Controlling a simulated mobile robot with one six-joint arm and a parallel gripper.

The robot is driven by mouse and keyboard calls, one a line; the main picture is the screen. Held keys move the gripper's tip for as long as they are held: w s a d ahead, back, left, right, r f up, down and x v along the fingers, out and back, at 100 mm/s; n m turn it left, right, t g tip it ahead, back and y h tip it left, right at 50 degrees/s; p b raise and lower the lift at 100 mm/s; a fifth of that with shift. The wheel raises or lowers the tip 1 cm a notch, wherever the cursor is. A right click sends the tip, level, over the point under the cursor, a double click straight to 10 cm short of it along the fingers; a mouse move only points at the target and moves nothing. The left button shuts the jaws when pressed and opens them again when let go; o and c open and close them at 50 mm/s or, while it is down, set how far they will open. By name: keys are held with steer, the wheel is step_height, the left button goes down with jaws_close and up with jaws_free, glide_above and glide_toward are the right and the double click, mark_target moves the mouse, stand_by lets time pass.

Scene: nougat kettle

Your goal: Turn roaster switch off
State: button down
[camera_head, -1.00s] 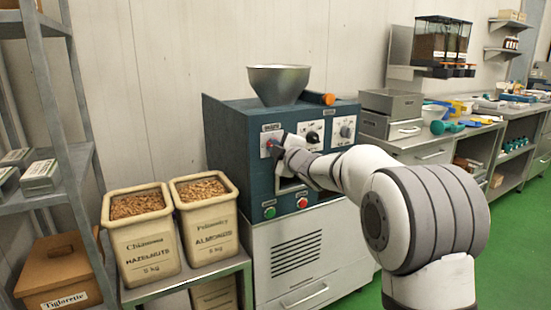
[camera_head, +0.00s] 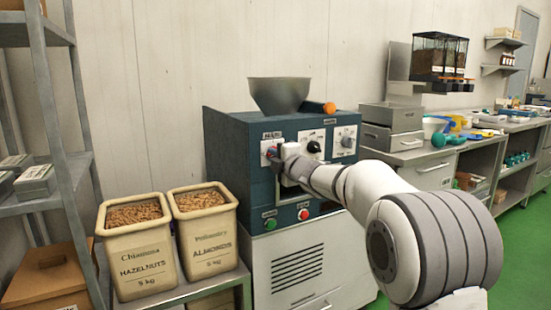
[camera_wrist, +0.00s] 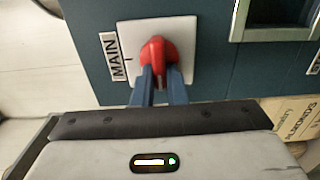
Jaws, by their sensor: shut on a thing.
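The roaster (camera_head: 232,160) is a dark blue-green machine with a metal hopper on top. Its red rotary switch (camera_wrist: 158,62) sits on a white plate labelled MAIN (camera_wrist: 128,42) in the wrist view. In the head view the switch's white plate (camera_head: 266,148) is at the panel's upper left. My gripper (camera_wrist: 160,85) is at the switch, its two blue-grey fingers shut on the red knob. The fingers cover part of the knob. In the head view my gripper (camera_head: 275,158) and wrist partly hide the switch.
A green button (camera_head: 270,224) and a red button (camera_head: 303,214) are low on the roaster front. Other knobs, one black (camera_head: 314,147), sit right of the switch. Bins of hazelnuts (camera_head: 137,250) and almonds (camera_head: 207,240) stand at the left. A counter (camera_head: 430,152) runs right.

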steer(key=c, duration=1.5)
jaws_free()
steer(key=shift+o, duration=0.2)
steer(key=v, duration=0.7)
steer(key=shift+s+d+p, duration=0.3)
steer(key=shift+d+r, duration=0.1)
